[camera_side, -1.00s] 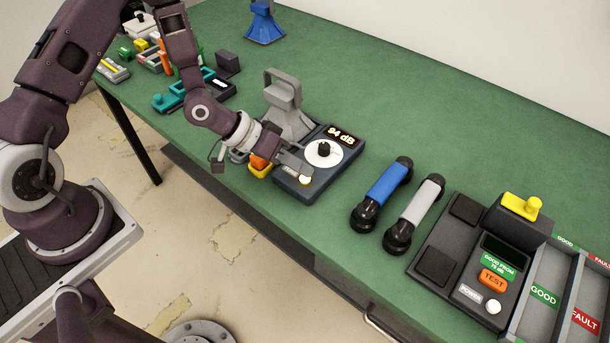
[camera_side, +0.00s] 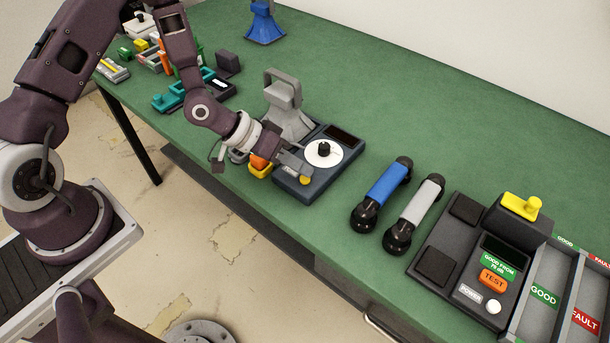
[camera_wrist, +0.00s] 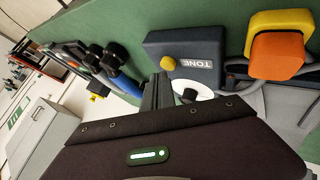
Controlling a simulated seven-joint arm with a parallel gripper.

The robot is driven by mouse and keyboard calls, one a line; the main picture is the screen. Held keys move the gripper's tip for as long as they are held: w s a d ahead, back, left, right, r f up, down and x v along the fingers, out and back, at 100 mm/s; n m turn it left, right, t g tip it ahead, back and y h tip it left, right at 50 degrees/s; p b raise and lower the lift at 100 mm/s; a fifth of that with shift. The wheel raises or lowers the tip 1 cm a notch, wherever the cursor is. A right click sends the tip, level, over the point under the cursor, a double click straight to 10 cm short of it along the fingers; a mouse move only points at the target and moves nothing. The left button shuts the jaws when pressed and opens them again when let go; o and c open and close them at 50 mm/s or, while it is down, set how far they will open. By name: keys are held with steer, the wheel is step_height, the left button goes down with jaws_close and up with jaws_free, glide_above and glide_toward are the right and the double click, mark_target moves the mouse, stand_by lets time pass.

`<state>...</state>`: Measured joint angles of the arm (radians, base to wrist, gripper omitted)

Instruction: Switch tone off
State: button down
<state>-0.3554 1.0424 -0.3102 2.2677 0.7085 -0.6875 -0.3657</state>
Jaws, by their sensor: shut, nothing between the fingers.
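The tone box (camera_side: 306,181) is a dark blue unit on the green bench, with a white dial (camera_side: 323,153) and black knob. Its display (camera_side: 345,133) is dark. Its round button (camera_side: 305,180) looks yellow and unlit at the front. In the wrist view the box (camera_wrist: 201,44) shows a TONE label and the yellow button (camera_wrist: 168,63). My gripper (camera_side: 303,171) is shut and empty, with its fingertips just over or beside the button; I cannot tell if they touch. In the wrist view the gripper fingers (camera_wrist: 158,88) point toward the button.
A blue handset (camera_side: 383,193) and a grey handset (camera_side: 415,213) lie right of the box. A test unit (camera_side: 471,262) with GOOD and FAULT bins stands further right. A grey stand (camera_side: 285,105) and an orange-and-yellow item (camera_side: 259,167) sit close left of the box.

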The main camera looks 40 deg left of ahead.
mark_target(300, 178)
steer(key=shift+r, duration=3)
steer(key=s+a+r+y, duration=0.6)
steer(key=a+r+y, duration=0.3)
steer(key=r, duration=0.5)
steer(key=s+r+h, duration=0.1)
steer(key=s+r, duration=0.3)
steer(key=s, duration=0.4)
steer(key=s+r+h, duration=0.1)
steer(key=s+r, duration=0.2)
steer(key=s, duration=0.6)
steer(key=shift+s+d+r+n+g, duration=0.25)
steer(key=shift+r+n+g, duration=0.05)
steer(key=shift+r, duration=0.1)
